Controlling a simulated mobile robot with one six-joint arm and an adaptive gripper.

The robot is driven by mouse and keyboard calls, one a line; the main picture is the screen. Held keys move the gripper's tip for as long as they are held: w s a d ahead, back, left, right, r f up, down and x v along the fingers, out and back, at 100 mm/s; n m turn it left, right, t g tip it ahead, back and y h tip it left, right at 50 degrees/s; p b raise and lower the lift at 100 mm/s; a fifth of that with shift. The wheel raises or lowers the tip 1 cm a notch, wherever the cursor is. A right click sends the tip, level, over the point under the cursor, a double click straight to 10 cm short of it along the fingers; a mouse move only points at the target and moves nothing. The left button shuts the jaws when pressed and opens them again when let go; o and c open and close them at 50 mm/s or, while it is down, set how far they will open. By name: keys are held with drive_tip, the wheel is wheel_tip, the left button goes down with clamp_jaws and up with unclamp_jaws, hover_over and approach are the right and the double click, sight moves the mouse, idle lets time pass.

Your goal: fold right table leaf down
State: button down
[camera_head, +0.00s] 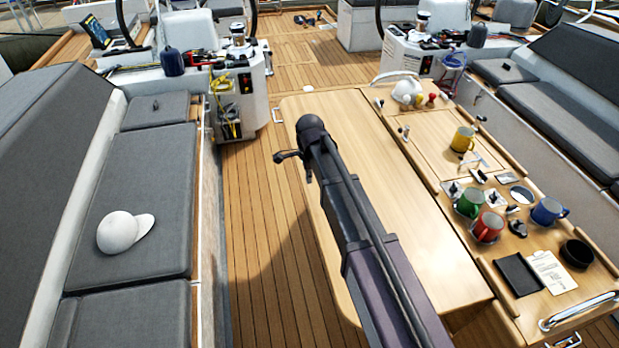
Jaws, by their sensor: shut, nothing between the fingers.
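The cockpit table has a long wooden centre section (430,139) with things on it. A broad, bare wooden leaf (430,235) extends level from its left side. No raised leaf shows on the table's right side, so I cannot tell from the picture alone which leaf is called right. My gripper (281,156) is shut and empty, near the left edge of the raised leaf toward its far end. Whether it touches the edge is unclear. My arm runs across the leaf and hides part of its surface and edge.
Yellow (463,139), green (470,203), red (488,226) and blue (548,210) mugs stand on the centre section. A metal rail (580,311) is at its near end. Clear deck (258,230) lies between the leaf and the left bench, which holds a white cap (122,232).

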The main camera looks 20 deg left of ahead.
sight(309, 205)
drive_tip(key=shift+f+b, duration=5.3)
drive_tip(key=shift+f, duration=0.35)
